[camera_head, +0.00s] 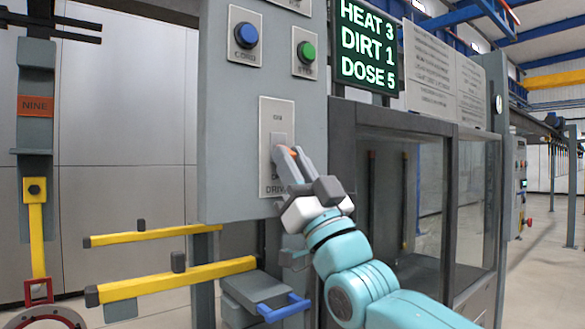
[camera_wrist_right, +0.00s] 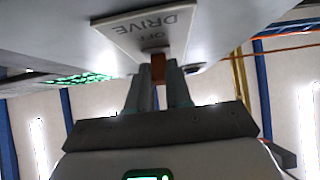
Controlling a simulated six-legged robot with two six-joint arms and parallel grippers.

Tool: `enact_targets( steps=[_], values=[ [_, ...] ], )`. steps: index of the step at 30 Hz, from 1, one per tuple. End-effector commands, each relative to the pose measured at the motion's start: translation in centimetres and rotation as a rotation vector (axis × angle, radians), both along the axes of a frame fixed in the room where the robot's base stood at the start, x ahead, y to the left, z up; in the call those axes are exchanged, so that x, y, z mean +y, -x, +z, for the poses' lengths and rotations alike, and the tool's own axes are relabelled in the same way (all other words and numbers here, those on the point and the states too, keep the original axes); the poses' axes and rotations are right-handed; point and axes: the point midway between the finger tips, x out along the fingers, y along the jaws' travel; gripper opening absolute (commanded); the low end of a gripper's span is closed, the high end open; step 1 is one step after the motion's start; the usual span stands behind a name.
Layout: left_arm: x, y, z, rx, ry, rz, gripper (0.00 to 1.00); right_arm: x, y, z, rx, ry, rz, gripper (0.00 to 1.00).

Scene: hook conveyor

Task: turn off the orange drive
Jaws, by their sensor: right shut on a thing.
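The drive switch plate (camera_head: 264,122) is a pale panel on the grey control cabinet, lettered "DRIVE" at its lower end in the head view. The same plate (camera_wrist_right: 140,25) shows in the right wrist view with "DRIVE" and "OFF" readable. My right gripper (camera_head: 289,153) is at the plate, its fingers shut on the orange drive lever (camera_wrist_right: 158,68). In the head view only a small orange bit shows by the fingertips; the fingers hide the rest. My left gripper is in neither view.
A blue button (camera_head: 246,35) and a green button (camera_head: 307,52) sit above the plate. A display (camera_head: 367,45) reads "HEAT 3, DIRT 1, DOSE 5". Yellow bars (camera_head: 170,280) stick out at lower left. A glass-fronted cabinet (camera_head: 425,200) stands right of my arm.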

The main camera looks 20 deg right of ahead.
Motion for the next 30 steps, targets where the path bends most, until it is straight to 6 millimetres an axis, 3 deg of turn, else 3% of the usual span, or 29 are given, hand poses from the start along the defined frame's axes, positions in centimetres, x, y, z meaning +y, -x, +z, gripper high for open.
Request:
enact_targets(
  steps=[6,7,9,20,30],
  values=[
    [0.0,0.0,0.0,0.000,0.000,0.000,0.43,0.1,-0.1,-0.1,0.003,0.002,0.001,0.00],
    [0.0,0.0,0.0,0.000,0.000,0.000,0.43,0.1,-0.1,-0.1,0.003,0.002,0.001,0.26],
    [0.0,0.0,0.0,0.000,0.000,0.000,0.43,0.1,-0.1,-0.1,0.003,0.002,0.001,0.45],
    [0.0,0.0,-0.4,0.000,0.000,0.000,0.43,-0.1,0.3,-0.5,0.002,0.001,0.000,0.45],
    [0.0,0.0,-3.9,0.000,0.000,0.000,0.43,-1.9,5.1,-6.6,0.002,0.001,-0.001,0.45]
  ],
)
